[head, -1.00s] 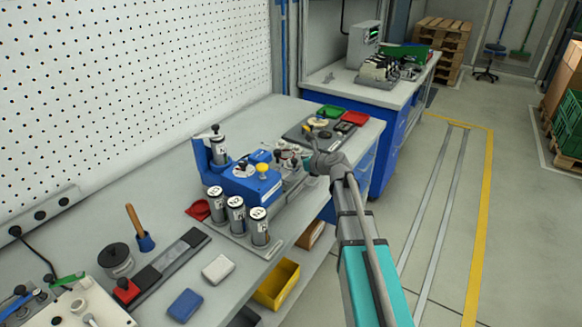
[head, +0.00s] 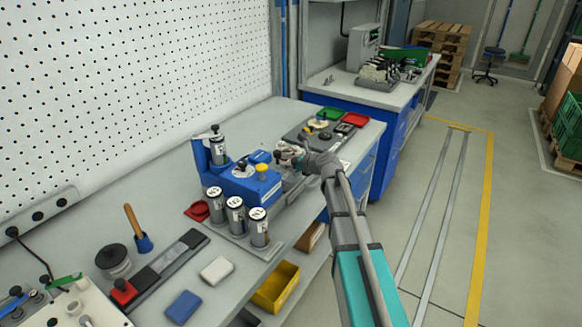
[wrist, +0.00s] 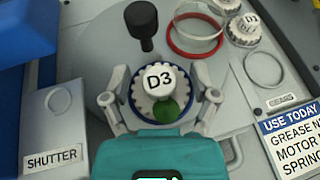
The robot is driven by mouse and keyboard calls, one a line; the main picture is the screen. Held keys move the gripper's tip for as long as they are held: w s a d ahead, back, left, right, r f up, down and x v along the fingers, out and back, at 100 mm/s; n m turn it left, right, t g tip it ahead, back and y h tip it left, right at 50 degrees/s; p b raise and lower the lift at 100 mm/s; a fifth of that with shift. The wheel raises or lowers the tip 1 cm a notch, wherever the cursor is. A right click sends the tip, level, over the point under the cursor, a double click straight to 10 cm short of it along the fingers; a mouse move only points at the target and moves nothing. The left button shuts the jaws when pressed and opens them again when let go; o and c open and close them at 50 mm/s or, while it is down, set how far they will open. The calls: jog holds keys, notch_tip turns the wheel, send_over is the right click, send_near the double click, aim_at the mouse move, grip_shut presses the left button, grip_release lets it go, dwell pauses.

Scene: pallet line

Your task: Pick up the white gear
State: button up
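A white toothed gear (wrist: 144,103) with a white hub marked D3 (wrist: 159,79) sits on a round grey plate in the wrist view. A dark blue ring shows around it, and a green round patch lies at its near side. My gripper (wrist: 161,82) is open, with one finger on each side of this gear. Small gaps seem to show between fingers and teeth. In the head view my gripper (head: 303,163) is over the bench beside the blue fixture (head: 250,183), and hides much of the gear area.
A black knob (wrist: 142,22) stands just beyond the gear. A clear cup in a red ring (wrist: 181,49) and another white gear marked D1 (wrist: 244,30) are at the upper right. An empty ring (wrist: 264,69) and a USE TODAY card (wrist: 292,137) lie right. Silver cylinders (head: 236,216) stand nearby.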

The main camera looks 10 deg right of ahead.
grip_shut()
jog(key=shift+r, duration=0.15)
notch_tip(320, 180, up, 10)
jog(key=p, duration=1)
dwell(0.8)
